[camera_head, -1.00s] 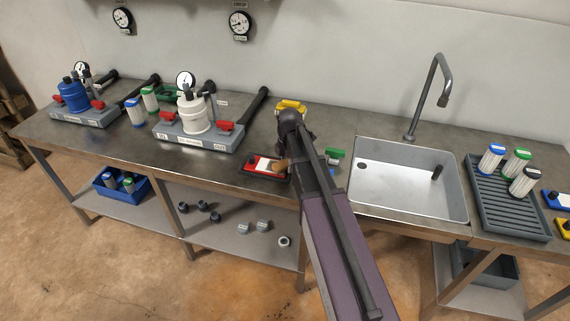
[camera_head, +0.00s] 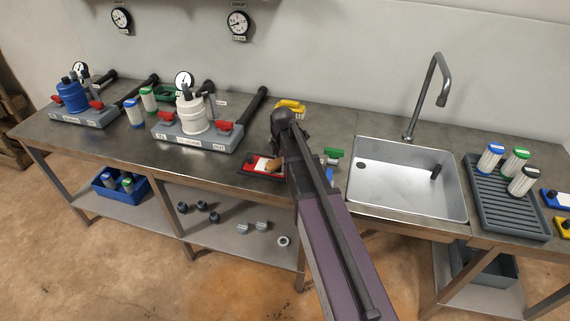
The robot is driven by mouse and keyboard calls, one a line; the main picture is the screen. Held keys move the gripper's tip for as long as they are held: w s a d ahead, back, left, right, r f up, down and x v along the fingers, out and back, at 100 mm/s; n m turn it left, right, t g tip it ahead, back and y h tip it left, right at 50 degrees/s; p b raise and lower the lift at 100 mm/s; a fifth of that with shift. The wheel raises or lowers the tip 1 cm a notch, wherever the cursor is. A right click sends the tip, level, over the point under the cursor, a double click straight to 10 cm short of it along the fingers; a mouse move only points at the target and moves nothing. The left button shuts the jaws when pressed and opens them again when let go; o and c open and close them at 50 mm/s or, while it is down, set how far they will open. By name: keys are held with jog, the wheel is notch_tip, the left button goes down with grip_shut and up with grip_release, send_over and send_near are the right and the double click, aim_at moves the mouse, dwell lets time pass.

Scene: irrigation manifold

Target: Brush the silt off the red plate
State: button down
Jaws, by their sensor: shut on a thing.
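My gripper (camera_head: 279,155) is over the plate's right part, mostly hidden by my own wrist and arm. It is shut on a brown, wood-coloured thing, seemingly the brush (camera_head: 275,164), which reaches over the plate's right side. The brush's bristles and any contact with the plate cannot be made out.
A pump unit with a white housing (camera_head: 193,112) and red valves stands left of the plate. A yellow item (camera_head: 291,105) lies behind my wrist, and a green-topped one (camera_head: 333,153) to the right. The sink (camera_head: 408,183) is further right. Bare bench lies left of the plate.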

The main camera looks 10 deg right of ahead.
aim_at(268, 159)
jog(key=shift+w+a, duration=0.4)
jog(key=shift+a, duration=0.3)
jog(key=shift+a, duration=0.1)
jog(key=shift+w+a, duration=0.45)
jog(key=shift+a, duration=0.3)
jog(key=shift+w+a, duration=0.45)
jog(key=shift+a, duration=0.25)
jog(key=shift+w+d+f, duration=0.1)
jog(key=shift+w+d, duration=0.1)
jog(key=shift+w, duration=0.05)
jog(key=shift+s+d, duration=0.1)
jog(key=shift+d, duration=0.05)
jog(key=shift+s+d, duration=0.4)
jog(key=shift+d, duration=0.3)
jog(key=shift+s+d, duration=0.4)
jog(key=shift+d, duration=0.3)
jog(key=shift+d, duration=0.1)
jog(key=shift+s+d, duration=0.45)
jog(key=shift+d, duration=0.3)
jog(key=shift+s+d, duration=0.4)
jog(key=shift+d, duration=0.3)
